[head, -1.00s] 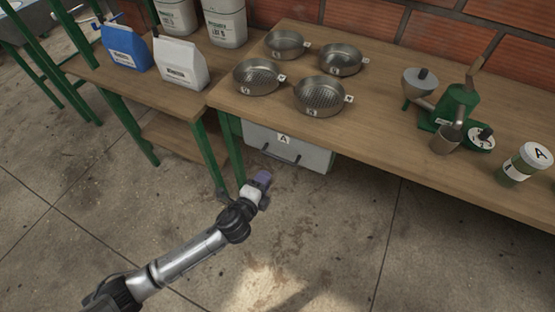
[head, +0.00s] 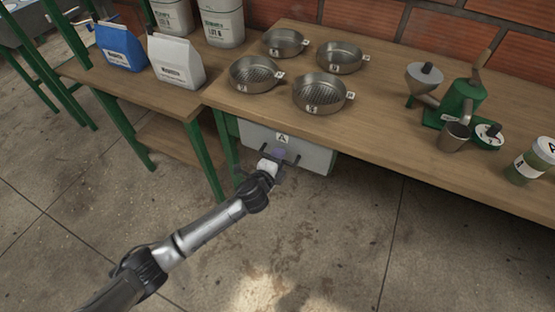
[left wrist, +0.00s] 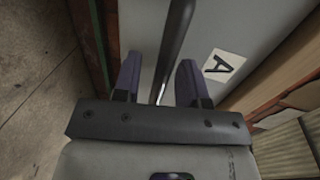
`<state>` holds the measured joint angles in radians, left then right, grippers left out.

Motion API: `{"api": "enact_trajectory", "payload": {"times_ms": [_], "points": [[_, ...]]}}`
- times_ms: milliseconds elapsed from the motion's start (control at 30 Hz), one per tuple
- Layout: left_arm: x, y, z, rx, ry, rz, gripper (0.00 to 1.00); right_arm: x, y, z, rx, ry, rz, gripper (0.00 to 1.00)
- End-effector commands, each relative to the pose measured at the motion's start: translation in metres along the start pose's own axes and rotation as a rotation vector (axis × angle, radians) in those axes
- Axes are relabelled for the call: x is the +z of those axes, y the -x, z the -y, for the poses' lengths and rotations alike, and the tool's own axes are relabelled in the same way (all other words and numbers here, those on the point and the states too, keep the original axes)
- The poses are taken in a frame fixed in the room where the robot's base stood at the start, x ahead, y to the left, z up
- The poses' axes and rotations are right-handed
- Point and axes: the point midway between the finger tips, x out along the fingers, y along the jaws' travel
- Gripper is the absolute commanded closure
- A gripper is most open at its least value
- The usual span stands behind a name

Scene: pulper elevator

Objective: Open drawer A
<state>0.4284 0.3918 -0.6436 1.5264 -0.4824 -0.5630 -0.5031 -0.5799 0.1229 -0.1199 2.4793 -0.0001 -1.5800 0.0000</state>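Drawer A (head: 314,158) is a grey drawer under the wooden workbench, with a white label "A" (head: 282,138) on its front. It appears closed. Its dark bar handle (left wrist: 176,35) shows in the left wrist view, running between my finger pads. My left gripper (head: 277,157) is at the drawer front and covers part of the handle in the head view. In the left wrist view its two purple-grey fingers (left wrist: 158,70) stand apart on either side of the handle, with gaps. My right gripper is in neither view.
Several metal sieve pans (head: 322,93) stand on the workbench (head: 390,122) above the drawer. A green grinder (head: 462,102) and a jar (head: 533,160) stand farther right. A green table leg (head: 228,140) is left of the drawer. The floor in front is clear.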

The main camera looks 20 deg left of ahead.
Motion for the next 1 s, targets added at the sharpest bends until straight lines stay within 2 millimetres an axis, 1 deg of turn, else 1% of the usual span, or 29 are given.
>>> {"api": "enact_trajectory", "payload": {"times_ms": [167, 500, 567, 900, 1000], "points": [[-0.0001, 0.0001, 0.0003, 0.0, 0.0, 0.0, 0.62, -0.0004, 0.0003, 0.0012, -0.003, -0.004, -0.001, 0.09], [0.0001, 0.0002, 0.0002, 0.0, 0.0, 0.0, 0.95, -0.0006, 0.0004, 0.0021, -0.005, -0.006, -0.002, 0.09], [0.0001, 0.0002, 0.0002, 0.0, 0.0, 0.0, 1.0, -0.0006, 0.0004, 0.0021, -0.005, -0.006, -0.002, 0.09], [0.0, 0.0004, 0.0001, 0.0, 0.0, 0.0, 1.0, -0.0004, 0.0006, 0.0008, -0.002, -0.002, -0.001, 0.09], [-0.004, 0.0028, 0.0006, 0.0, -0.001, -0.006, 1.0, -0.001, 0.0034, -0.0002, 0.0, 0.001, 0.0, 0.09]]}}
